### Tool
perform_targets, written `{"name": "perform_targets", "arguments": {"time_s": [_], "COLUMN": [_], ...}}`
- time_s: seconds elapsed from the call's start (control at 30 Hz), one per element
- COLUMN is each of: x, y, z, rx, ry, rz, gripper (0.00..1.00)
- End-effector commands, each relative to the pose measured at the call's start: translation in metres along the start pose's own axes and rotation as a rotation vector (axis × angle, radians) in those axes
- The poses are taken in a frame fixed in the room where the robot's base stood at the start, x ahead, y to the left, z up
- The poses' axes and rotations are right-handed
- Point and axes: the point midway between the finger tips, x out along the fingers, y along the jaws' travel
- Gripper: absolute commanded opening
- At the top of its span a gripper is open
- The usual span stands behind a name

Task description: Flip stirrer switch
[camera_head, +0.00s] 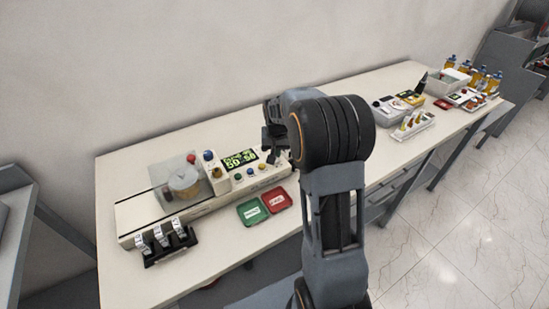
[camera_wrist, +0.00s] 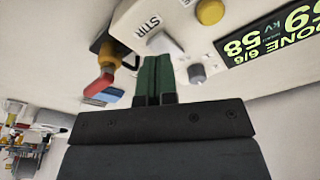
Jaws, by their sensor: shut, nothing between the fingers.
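The tester (camera_head: 205,192) stands on the left part of the table, with a lit green display (camera_wrist: 268,40) and a row of buttons. In the wrist view its STIR label (camera_wrist: 147,26) shows upside down near the top. A pale grey switch lever (camera_wrist: 162,43) stands just beside that label, right at the tips of my gripper (camera_wrist: 154,62). The gripper's green fingers are shut together with nothing between them. I cannot tell whether they touch the lever. In the head view my gripper (camera_head: 274,145) is at the tester's right end, partly hidden by my arm.
A grey knob (camera_wrist: 197,73) and a yellow button (camera_wrist: 210,11) are close to the fingers. A red-and-yellow part (camera_wrist: 102,72) is left of them. Green (camera_head: 252,211) and red (camera_head: 277,199) trays lie in front of the tester. Other devices (camera_head: 395,107) stand farther right.

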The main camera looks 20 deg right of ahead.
Motion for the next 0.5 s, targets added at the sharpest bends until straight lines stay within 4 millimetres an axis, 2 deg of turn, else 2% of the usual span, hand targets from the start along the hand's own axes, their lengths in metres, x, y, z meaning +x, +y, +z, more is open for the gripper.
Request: {"name": "perform_targets", "arguments": {"time_s": [0.5], "x": [0.0071], "y": [0.0000], "z": [0.0011], "rx": [0.000], "ry": [0.000], "rz": [0.000], "gripper": [0.00]}}
